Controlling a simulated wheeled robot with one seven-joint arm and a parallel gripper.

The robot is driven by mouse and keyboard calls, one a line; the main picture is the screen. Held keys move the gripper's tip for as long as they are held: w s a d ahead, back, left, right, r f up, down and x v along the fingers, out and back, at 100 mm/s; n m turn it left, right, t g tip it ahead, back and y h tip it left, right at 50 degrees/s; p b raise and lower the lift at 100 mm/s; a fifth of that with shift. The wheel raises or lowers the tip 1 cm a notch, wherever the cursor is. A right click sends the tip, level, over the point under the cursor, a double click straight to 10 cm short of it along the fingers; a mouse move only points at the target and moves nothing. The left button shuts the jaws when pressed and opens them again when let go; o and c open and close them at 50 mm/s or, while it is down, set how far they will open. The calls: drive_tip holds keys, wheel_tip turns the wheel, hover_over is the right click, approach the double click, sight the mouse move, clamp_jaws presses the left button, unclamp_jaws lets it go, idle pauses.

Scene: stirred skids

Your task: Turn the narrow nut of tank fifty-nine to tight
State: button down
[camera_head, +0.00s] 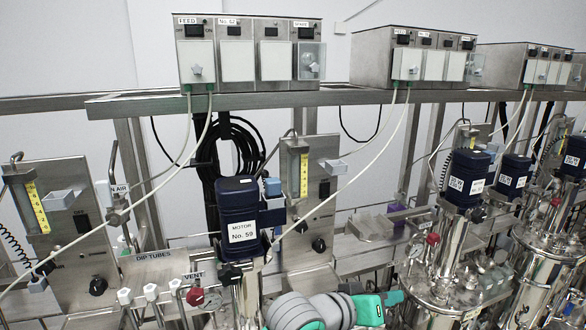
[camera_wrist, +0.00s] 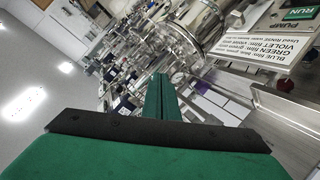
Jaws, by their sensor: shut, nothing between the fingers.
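The dark blue motor (camera_head: 239,208) labelled "MOTOR No. 59" stands on a steel column at the middle of the head view. The tank below it is mostly out of view or hidden by my arm. I cannot pick out the narrow nut in either view. My grey and teal arm crosses the bottom of the head view, with my gripper (camera_head: 396,297) to the right of motor 59, before the neighbouring steel tank (camera_head: 430,297). In the wrist view my green fingers (camera_wrist: 160,82) are together and empty, pointing toward blurred steel fittings.
Dip tube valves (camera_head: 151,292) and a red vent knob (camera_head: 194,296) sit left of motor 59. Panels with yellow-scaled flow tubes (camera_head: 38,207) stand behind. White hoses hang from control boxes (camera_head: 247,55). A film colour sign (camera_wrist: 287,42) is at the wrist view's right.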

drive_tip(key=s+a+f+n+g+y, duration=0.15)
drive_tip(key=a+y, duration=0.25)
drive_tip(key=a, duration=0.4)
drive_tip(key=s+a+f+g+y, duration=0.1)
drive_tip(key=a+f+g+y, duration=0.15)
drive_tip(key=a, duration=0.45)
drive_tip(key=s+a+f+g+y, duration=0.1)
drive_tip(key=a+f+y, duration=0.2)
drive_tip(key=a+y, duration=0.35)
drive_tip(key=shift+h, duration=0.9)
drive_tip(key=f, duration=0.3)
drive_tip(key=a+f, duration=0.1)
drive_tip(key=shift+s+f, duration=0.25)
drive_tip(key=shift+f, duration=0.05)
drive_tip(key=shift+a+f, duration=0.1)
drive_tip(key=shift+f, duration=0.55)
drive_tip(key=shift+w, duration=0.15)
drive_tip(key=shift+a, duration=0.65)
drive_tip(key=shift+a, duration=0.35)
